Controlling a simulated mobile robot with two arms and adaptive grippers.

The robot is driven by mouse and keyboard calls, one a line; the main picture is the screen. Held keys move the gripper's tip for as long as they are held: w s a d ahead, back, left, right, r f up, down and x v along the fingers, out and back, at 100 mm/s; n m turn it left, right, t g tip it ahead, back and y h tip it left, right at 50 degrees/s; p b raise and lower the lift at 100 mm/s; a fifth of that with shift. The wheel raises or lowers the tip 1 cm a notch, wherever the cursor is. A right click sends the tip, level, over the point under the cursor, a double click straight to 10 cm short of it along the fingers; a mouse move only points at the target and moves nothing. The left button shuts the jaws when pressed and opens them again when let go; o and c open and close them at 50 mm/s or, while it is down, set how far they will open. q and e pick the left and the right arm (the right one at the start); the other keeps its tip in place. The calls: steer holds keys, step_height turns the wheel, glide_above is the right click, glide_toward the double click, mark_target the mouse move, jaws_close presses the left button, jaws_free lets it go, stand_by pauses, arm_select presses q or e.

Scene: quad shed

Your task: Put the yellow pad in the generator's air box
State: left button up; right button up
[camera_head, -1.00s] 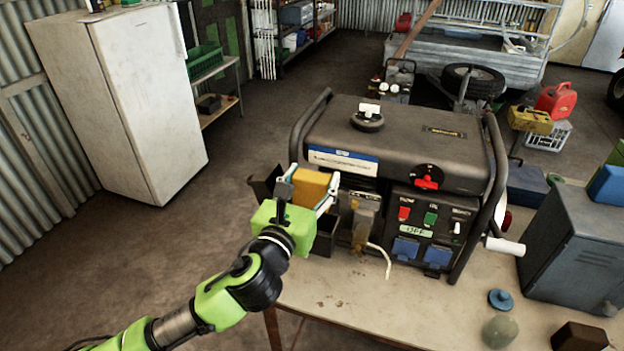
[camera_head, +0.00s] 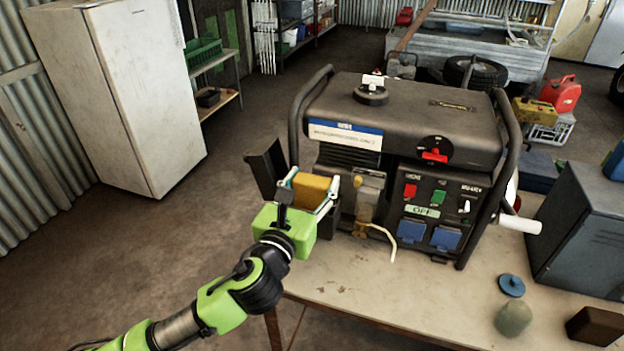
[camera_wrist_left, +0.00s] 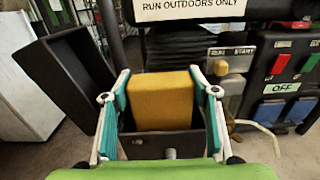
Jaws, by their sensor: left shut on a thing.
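The generator (camera_head: 400,120) stands on the bench with its switch panel facing me. The yellow pad (camera_head: 312,186) is between the fingers of my left gripper (camera_head: 308,195), at the generator's left end. The left wrist view shows the pad (camera_wrist_left: 163,98) upright between both fingers (camera_wrist_left: 163,105). The dark air box (camera_wrist_left: 165,143) is around and below the pad's lower edge; how deep the pad sits in it is hard to tell. Its open lid (camera_head: 266,168) stands out to the left and shows in the left wrist view (camera_wrist_left: 65,80). My right gripper is not in view.
A blue knob (camera_head: 511,285), a pale round thing (camera_head: 513,318) and a dark brown block (camera_head: 596,325) lie at the bench's right front. A grey metal box (camera_head: 585,235) stands on the right. The bench front (camera_head: 400,310) is clear.

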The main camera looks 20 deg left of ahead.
arm_select(q)
steer(key=shift+f, duration=0.55)
steer(key=o, duration=0.8)
steer(key=shift+o, duration=0.2)
steer(key=shift+d, duration=0.1)
steer(key=shift+r, duration=0.15)
steer(key=r+p, duration=0.3)
steer(key=shift+a, duration=0.25)
step_height(320, 180, up, 5)
steer(key=p, duration=0.6)
steer(key=shift+d, duration=0.1)
steer(key=shift+f, duration=0.1)
